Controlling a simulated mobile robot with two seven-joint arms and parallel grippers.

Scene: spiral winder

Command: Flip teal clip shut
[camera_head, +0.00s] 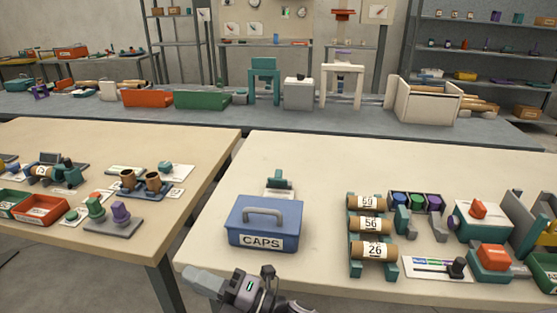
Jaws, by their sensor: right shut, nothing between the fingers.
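A small teal clip-like piece (280,180) stands on a white card (279,194) on the right-hand table, just behind the blue CAPS box (263,223). It is small in view, and I cannot tell whether it is open or shut; the box hides the front of its card. My right gripper (250,288) is low at the front edge of the table, in front of the box and apart from the teal piece. It is shut and empty. My left gripper is not in view.
The box has a raised grey handle (264,214). To its right are numbered brown rolls (372,250) on teal stands, coloured caps (416,202), and a teal box with a red knob (479,211). The table (330,160) is clear at the back; a gap separates the left table.

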